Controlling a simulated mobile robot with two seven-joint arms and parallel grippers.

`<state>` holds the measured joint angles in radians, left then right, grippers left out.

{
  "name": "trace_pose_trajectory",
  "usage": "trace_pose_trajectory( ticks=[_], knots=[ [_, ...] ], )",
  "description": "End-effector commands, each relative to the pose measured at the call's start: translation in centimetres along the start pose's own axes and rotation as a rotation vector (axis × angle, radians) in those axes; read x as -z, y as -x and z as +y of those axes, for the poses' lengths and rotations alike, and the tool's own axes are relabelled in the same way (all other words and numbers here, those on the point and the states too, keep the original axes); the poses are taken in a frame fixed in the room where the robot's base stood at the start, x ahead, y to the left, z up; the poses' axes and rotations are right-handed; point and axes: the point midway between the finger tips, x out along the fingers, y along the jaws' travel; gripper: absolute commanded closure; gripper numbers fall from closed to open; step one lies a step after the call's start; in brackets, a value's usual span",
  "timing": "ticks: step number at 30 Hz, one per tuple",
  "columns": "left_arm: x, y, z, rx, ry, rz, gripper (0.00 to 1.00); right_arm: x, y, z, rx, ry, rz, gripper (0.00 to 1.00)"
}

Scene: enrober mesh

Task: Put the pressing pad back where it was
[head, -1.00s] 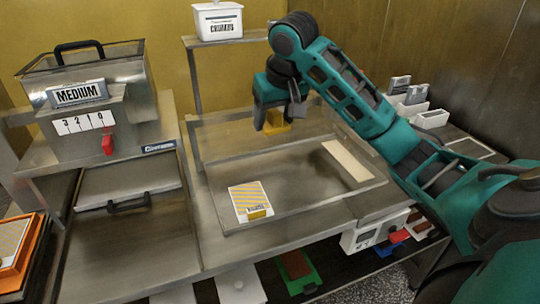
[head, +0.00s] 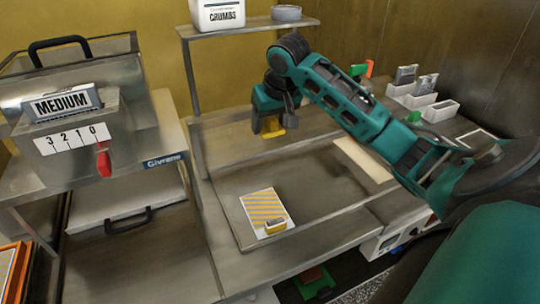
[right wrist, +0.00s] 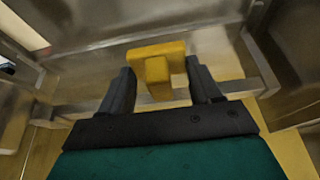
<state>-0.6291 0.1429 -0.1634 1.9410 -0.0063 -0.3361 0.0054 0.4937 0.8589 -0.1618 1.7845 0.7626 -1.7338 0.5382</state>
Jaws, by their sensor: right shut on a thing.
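The pressing pad (head: 272,130) appears to be the yellow piece under my right gripper (head: 269,118). My right gripper is shut on it and holds it over the back left part of the steel tray (head: 330,222). In the right wrist view the yellow piece (right wrist: 158,68) shows as a T shape between the two dark fingers of my right gripper (right wrist: 163,85). My left gripper is out of view.
A steel machine marked MEDIUM (head: 75,120) with a red lever (head: 104,162) stands at the left. A shelf (head: 240,29) behind holds a white CRUMBS box (head: 218,14) and a grey bowl (head: 286,13). A pale strip (head: 362,159) lies at the tray's right. The tray's middle is clear.

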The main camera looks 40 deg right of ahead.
Motion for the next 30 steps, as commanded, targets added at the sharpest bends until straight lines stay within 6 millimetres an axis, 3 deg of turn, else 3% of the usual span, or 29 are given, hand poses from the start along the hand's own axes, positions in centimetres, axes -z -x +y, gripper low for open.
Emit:
trace_pose_trajectory(
  ticks=[3,6,18,30],
  knots=[
    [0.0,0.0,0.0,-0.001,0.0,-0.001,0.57,-1.3,-2.9,0.0,-0.001,0.0,-0.006,0.59],
    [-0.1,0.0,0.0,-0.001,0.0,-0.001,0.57,-1.9,-4.5,0.0,-0.001,0.001,-0.003,0.59],
    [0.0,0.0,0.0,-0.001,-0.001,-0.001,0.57,-3.7,-8.8,0.0,0.0,0.0,-0.002,0.59],
    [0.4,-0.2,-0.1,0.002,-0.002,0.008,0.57,-4.0,-9.7,0.0,0.0,0.001,0.001,0.59]
  ],
)
